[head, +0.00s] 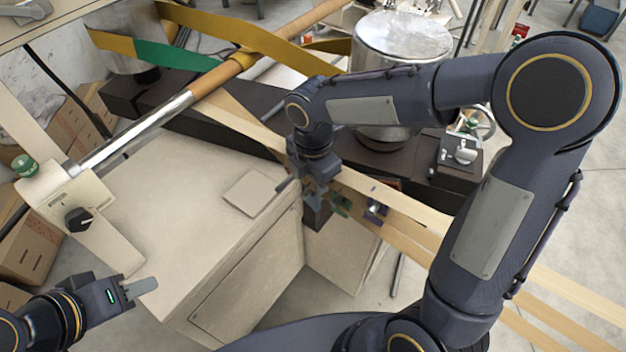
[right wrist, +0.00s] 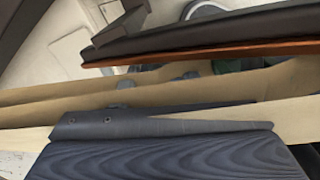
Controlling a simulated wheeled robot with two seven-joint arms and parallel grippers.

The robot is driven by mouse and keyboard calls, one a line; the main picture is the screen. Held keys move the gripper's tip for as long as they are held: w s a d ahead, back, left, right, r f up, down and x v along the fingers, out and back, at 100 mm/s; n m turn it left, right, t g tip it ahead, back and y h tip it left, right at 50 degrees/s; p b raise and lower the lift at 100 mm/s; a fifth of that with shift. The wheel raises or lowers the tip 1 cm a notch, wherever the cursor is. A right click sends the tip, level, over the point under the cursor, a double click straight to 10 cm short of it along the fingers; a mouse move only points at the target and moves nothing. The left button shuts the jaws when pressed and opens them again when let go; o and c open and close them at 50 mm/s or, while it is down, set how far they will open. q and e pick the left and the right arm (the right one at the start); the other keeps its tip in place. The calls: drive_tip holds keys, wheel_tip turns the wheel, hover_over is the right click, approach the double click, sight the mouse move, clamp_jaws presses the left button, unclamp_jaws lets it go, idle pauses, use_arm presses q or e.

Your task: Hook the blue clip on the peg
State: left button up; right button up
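A small blue-purple clip (head: 376,209) with a shiny spot shows at the wooden strips just right of my right gripper. A green clip (head: 342,205) sits between it and the gripper. My right gripper (head: 316,207) points down beside the strips, right of the cabinet; its fingertips are partly hidden. In the right wrist view a dark grey finger (right wrist: 150,124) lies along the tan strips, and a bit of green shows behind them. I cannot make out the peg with certainty. My left gripper (head: 142,287) is at the lower left, away from the clips, with nothing visible in it.
A beige cabinet (head: 190,210) with a small square plate (head: 250,193) on top fills the centre left. A steel and brown roller (head: 190,95) carries yellow and green bands. A metal cylinder (head: 400,60) stands behind my right arm. Wooden strips (head: 420,235) run to the lower right.

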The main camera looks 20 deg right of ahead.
drive_tip(key=o, duration=0.4)
drive_tip(key=shift+o, duration=0.2)
